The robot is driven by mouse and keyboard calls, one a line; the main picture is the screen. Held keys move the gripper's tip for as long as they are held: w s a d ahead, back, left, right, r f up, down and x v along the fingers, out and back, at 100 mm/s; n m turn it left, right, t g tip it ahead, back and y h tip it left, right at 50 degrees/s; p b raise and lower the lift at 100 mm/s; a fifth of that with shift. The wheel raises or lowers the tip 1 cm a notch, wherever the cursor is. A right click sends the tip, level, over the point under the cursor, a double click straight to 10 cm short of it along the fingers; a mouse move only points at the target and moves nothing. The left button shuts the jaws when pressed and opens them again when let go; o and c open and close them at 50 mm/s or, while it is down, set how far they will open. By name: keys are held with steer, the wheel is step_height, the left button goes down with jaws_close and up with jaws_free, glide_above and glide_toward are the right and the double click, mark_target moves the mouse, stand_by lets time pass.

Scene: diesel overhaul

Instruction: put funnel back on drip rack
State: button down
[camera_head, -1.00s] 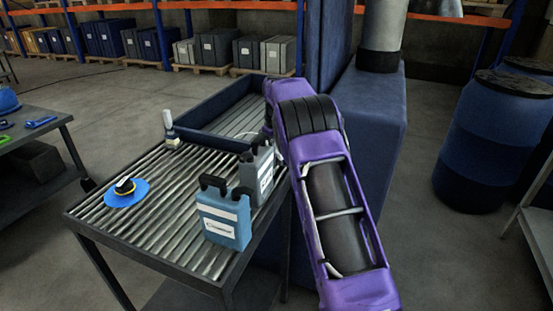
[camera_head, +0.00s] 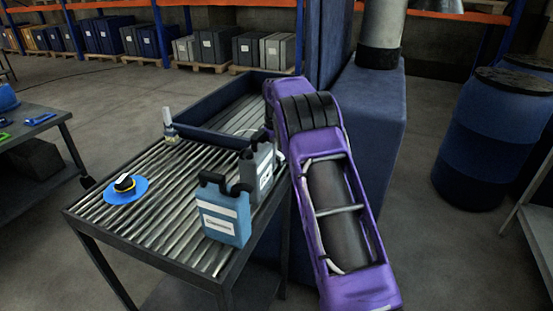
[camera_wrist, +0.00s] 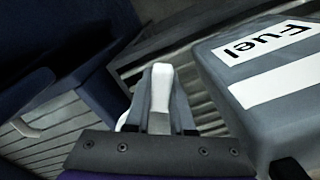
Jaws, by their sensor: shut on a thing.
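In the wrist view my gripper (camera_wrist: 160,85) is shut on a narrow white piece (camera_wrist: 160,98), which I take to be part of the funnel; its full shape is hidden. A grey canister labelled "Fuel" (camera_wrist: 275,85) is close on the right of the fingers. In the head view this grey canister (camera_head: 262,165) stands on the slatted bench (camera_head: 150,220), and my gripper is hidden behind it and my purple arm. A blue-walled bay with a slatted floor (camera_head: 238,118) lies at the back of the bench; I cannot tell whether it is the drip rack.
A blue canister (camera_head: 222,215) stands in front of the grey one. A white-topped bottle (camera_head: 170,127) stands near the bay's corner. A blue disc with a yellow-and-black piece (camera_head: 126,190) lies at left. The front-left slats are clear. Blue drums (camera_head: 485,145) stand at right.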

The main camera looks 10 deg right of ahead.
steer(key=shift+f, duration=0.5)
steer(key=c, duration=0.7)
jaws_free()
step_height(320, 180, up, 17)
steer(key=p, duration=0.3)
steer(key=shift+r, duration=0.2)
